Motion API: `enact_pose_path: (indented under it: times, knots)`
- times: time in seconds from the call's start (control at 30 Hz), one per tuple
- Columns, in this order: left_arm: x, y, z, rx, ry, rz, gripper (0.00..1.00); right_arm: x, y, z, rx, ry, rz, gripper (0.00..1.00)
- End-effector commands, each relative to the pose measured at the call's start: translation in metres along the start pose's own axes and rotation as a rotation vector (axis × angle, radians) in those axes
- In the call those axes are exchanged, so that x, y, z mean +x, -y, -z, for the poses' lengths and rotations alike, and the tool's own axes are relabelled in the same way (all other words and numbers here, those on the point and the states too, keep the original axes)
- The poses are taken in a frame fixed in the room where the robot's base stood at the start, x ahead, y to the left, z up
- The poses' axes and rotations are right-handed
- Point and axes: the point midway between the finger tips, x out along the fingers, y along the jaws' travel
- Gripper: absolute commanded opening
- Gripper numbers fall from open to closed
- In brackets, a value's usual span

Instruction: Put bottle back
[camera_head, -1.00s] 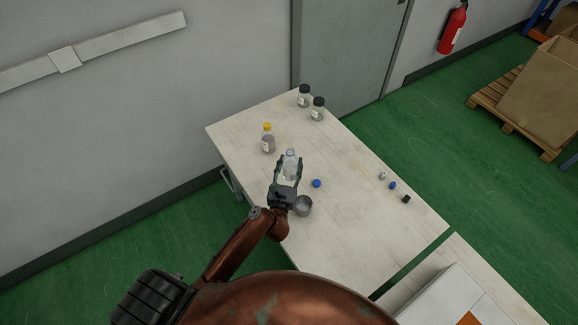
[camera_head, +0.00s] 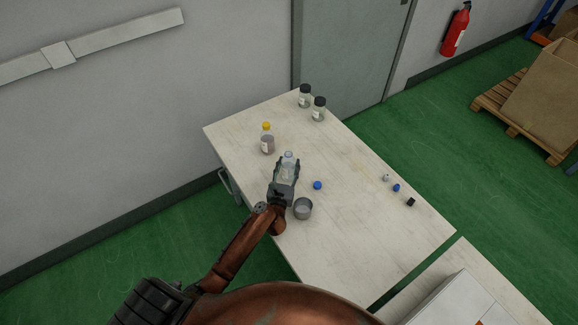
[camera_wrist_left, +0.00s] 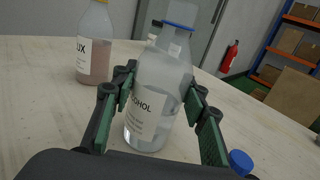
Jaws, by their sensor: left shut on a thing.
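A clear bottle (camera_head: 287,165) labelled "ALCOHOL" is between the fingers of my left gripper (camera_head: 286,178) over the left part of the table (camera_head: 360,240). In the left wrist view the bottle (camera_wrist_left: 158,95) is upright, with a blue ring at its neck and no cap visible on top. My left gripper (camera_wrist_left: 160,115) is shut on it, one finger on each side. The bottle's base appears at or close to the tabletop; I cannot tell if it touches. My right gripper is not in view.
A yellow-capped bottle (camera_head: 267,140) stands behind the gripper. Two dark-capped bottles (camera_head: 304,96) (camera_head: 319,108) stand at the far corner. A grey cup (camera_head: 303,208) is close beside my gripper. The table's middle is clear.

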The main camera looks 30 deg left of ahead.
Motion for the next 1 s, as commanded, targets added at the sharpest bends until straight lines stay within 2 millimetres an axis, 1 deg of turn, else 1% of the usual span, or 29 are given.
enact_pose_path:
  times: [0.17,0.3,0.33,0.57,0.8,0.9,1.0]
  knots:
    - [0.0,0.0,-0.003,0.0,0.002,0.0,0.11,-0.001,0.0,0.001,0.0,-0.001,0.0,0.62]
    - [0.0,0.0,0.002,0.0,0.001,0.0,0.11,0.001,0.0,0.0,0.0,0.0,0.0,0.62]
    - [0.0,0.0,0.001,0.0,0.0,0.0,0.42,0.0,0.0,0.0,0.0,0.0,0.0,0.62]
    - [0.0,0.0,0.001,0.0,0.001,0.0,0.58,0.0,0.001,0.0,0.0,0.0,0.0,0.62]
    - [0.0,0.0,0.0,0.0,0.001,0.0,0.58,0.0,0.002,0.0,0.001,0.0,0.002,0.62]
    - [-0.001,0.0,-0.004,0.001,0.001,0.0,0.58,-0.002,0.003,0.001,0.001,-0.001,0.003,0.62]
    - [-0.013,0.0,-0.002,-0.001,-0.001,0.0,0.58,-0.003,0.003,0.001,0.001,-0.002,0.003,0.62]
